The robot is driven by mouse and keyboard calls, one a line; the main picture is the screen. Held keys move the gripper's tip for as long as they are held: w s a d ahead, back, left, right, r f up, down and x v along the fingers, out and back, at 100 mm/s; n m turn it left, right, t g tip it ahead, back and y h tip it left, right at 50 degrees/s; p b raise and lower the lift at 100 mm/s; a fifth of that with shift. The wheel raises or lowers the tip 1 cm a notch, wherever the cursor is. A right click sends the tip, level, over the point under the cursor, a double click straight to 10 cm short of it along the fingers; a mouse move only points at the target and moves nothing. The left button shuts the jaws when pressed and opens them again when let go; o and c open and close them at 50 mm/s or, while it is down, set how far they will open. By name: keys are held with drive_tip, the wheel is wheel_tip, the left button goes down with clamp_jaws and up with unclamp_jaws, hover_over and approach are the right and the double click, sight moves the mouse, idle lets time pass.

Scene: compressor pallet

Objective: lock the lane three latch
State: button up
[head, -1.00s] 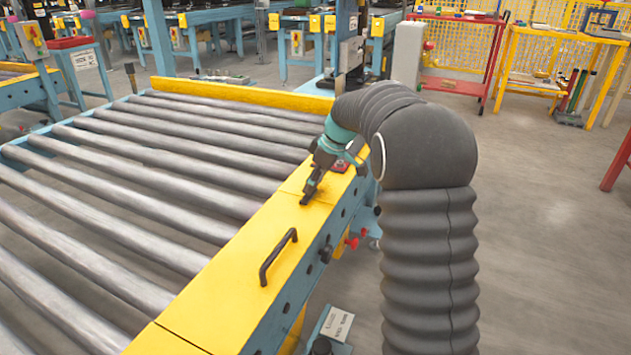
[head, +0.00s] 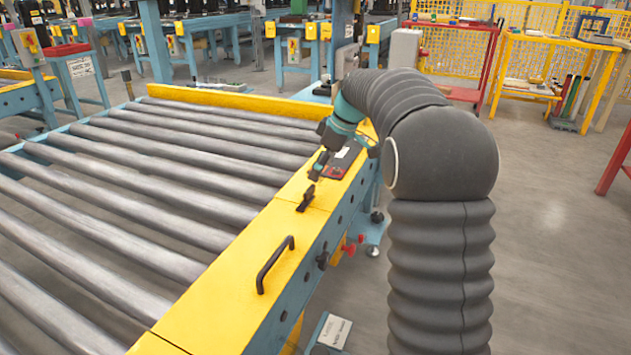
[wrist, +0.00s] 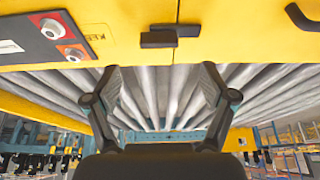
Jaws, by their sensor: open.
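A small black latch (head: 306,199) sits on the yellow side cover of the roller conveyor, at a seam between cover plates. In the wrist view the latch (wrist: 159,39) shows as a dark bar left of the seam and a second black piece reaching across it. No lane number is legible on it. My gripper (head: 319,166) is just beyond the latch in the head view, above the cover and apart from it. In the wrist view my gripper (wrist: 160,76) has its fingers spread wide with nothing between them, and the latch lies beyond the fingertips.
A black handle (head: 275,265) stands up from the yellow cover on the near side. Metal rollers (head: 150,205) fill the conveyor bed. The floor (head: 550,230) to the right is open.

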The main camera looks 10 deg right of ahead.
drive_tip(key=shift+v, duration=2.1)
drive_tip(key=s+d+f+m+h, duration=0.1)
drive_tip(key=s+f+m+h, duration=0.1)
drive_tip(key=s+f+m, duration=0.5)
drive_tip(key=s+a+r+m+t+h+p, duration=0.1)
drive_tip(key=s+a+r+m+p, duration=0.1)
drive_tip(key=s, duration=1.3)
drive_tip(key=s+a+r+m+t+p, duration=0.2)
drive_tip(key=s+r+p, duration=0.1)
drive_tip(key=s, duration=1.2)
drive_tip(key=shift+s+a+r+h, duration=0.25)
drive_tip(key=shift+r+h, duration=0.15)
drive_tip(key=shift+r, duration=0.2)
